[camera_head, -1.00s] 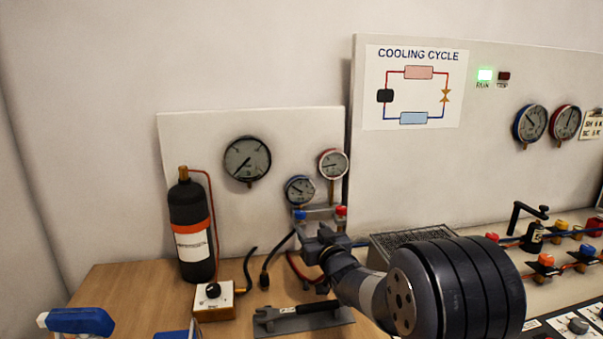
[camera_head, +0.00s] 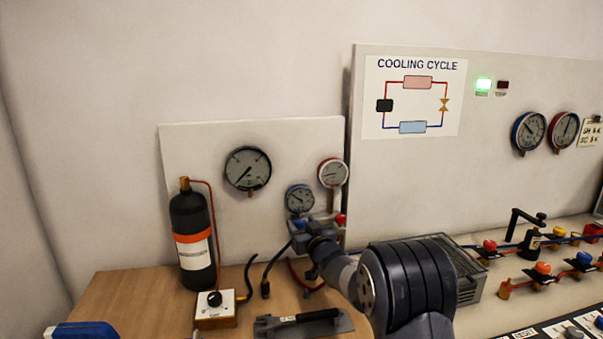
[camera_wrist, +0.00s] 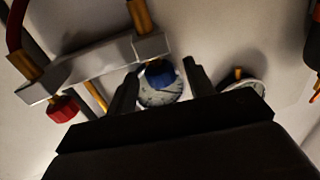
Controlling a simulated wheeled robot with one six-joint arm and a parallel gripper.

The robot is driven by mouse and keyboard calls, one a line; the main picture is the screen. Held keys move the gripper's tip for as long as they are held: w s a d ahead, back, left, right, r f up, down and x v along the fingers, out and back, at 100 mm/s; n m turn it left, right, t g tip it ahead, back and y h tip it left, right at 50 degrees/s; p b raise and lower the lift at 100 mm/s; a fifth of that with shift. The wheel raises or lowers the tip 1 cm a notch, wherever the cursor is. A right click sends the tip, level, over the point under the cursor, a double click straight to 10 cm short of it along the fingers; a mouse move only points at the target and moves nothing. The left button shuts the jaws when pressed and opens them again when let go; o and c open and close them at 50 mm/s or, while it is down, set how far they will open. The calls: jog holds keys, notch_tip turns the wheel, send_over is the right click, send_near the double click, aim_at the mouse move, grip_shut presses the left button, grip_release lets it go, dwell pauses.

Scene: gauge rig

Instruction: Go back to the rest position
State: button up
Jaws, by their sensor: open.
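My gripper (camera_head: 308,232) is in front of the gauge manifold at the small white panel in the head view, and its fingertips are hard to make out there. In the wrist view my gripper (camera_wrist: 162,84) has its two dark fingers apart. The manifold's blue knob (camera_wrist: 160,72) appears between the fingers; I cannot tell whether they touch it. The red knob (camera_wrist: 62,107) lies to the left along the grey manifold bar (camera_wrist: 95,66). A small blue-rimmed gauge (camera_head: 300,199) is just above the gripper. Nothing is visibly held.
A black bottle (camera_head: 192,240), a small control box (camera_head: 214,312) and a tool on a grey plate (camera_head: 335,323) stand on the wooden bench. Hoses hang near the manifold. A grey mesh box (camera_head: 470,285) and valve rows (camera_head: 540,270) are to the right.

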jog(key=shift+r+n+g+y+p, duration=0.2)
jog(key=shift+n+g+y+p, duration=0.25)
jog(key=shift+y+p, duration=0.85)
